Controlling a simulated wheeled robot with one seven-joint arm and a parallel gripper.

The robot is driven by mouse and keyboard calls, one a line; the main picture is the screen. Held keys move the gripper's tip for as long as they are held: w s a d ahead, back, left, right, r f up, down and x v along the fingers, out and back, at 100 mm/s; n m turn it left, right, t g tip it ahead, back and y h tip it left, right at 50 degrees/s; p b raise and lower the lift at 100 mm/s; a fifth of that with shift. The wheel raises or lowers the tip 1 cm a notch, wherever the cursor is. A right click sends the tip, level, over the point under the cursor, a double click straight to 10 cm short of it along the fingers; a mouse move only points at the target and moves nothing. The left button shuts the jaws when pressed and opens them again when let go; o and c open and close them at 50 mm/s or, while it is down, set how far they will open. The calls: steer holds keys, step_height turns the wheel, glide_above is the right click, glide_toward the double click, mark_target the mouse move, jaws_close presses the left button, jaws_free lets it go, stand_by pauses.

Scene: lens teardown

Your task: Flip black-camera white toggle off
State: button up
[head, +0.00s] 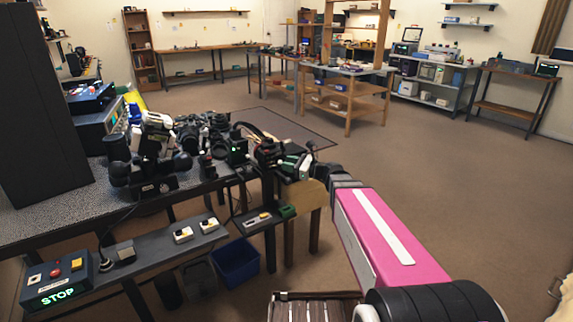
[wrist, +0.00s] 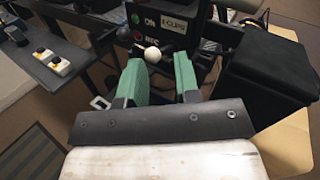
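The black camera (wrist: 172,14) is a dark box at the top of the wrist view, with a green light beside "ON", a red light beside "REC" and a pale label. The white toggle (wrist: 152,55) shows as a round white knob in front of its face, below the lights. My gripper (wrist: 158,64) has green fingers, which are open and apart. The knob lies between or just beyond the fingertips; I cannot tell whether either finger touches it. In the head view my gripper (head: 291,165) is at the right end of the cluttered bench, and the toggle cannot be made out there.
A black block (wrist: 266,68) stands close on the right of my gripper. In the head view, several cameras crowd the bench, and a blue bin (head: 236,262) stands on the floor below.

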steer(key=v, duration=0.9)
steer(key=shift+s+d, duration=0.15)
steer(key=shift+d, duration=0.1)
steer(key=s+f+n+g+h, duration=0.3)
steer(key=f+n, duration=0.2)
steer(key=f, duration=0.2)
steer(key=s+f+n+g+h, duration=0.2)
steer(key=s+f+n+h, duration=0.2)
steer(key=f+n, duration=0.15)
steer(key=s+d+f+n+g+h, duration=0.2)
steer(key=s+d+f+n+h, duration=0.3)
steer(key=d+f+n+h, duration=0.3)
steer(key=shift+s+d+f+n+g+h, duration=0.35)
steer(key=shift+d+n+h, duration=0.35)
steer(key=shift+d+n, duration=0.3)
steer(key=shift+a, duration=0.1)
